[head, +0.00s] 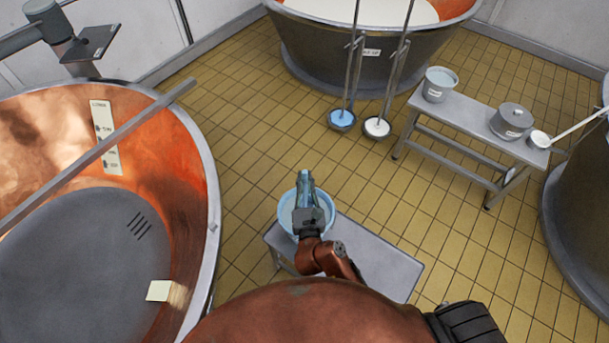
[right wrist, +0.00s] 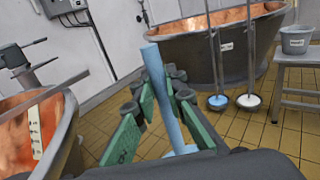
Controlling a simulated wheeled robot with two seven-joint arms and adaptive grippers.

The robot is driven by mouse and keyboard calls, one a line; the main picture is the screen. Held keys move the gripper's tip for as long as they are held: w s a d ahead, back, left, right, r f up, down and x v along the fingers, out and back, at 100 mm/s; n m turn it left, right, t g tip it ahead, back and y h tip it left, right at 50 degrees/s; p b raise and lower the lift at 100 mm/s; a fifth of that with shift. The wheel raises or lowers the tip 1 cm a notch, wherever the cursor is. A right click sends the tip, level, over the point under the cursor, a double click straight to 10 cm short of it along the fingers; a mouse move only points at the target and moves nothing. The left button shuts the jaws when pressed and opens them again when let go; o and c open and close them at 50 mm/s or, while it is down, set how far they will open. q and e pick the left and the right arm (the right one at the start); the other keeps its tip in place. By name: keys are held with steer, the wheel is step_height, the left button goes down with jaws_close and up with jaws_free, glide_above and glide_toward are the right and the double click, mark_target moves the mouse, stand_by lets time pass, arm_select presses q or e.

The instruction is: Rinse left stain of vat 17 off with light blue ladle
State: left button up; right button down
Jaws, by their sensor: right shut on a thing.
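My right gripper (head: 306,190) is shut on the upright handle of a light blue ladle (right wrist: 165,95), which stands between its green-padded fingers in the right wrist view. In the head view it is over a round light blue bucket (head: 284,212) on a low grey bench; the ladle's bowl is hidden there. A large copper vat (head: 190,150) is at the left, with a cream strip inside its wall. Another vat (head: 300,50) stands at the back with a small label. I cannot read the number 17 on either, nor make out a clear stain. My left gripper is out of view.
A low grey bench (head: 390,265) stands beside the left vat. A bench (head: 465,122) at right holds pots. Tiled floor lies between.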

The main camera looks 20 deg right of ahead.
mark_target(305, 198)
step_height(305, 198, down, 12)
steer(key=b, duration=0.7)
steer(key=shift+r, duration=0.15)
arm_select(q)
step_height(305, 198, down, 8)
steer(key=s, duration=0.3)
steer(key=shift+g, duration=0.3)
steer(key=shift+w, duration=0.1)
arm_select(e)
steer(key=shift+r+p, duration=0.35)
steer(key=shift+r, duration=0.25)
step_height(305, 198, up, 18)
steer(key=p, duration=1.9)
steer(key=shift+w, duration=0.1)
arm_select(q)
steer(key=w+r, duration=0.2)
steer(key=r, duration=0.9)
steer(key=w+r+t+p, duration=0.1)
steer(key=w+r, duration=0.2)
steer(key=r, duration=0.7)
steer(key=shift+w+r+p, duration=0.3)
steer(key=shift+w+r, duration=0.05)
arm_select(e)
steer(key=shift+r, duration=0.7)
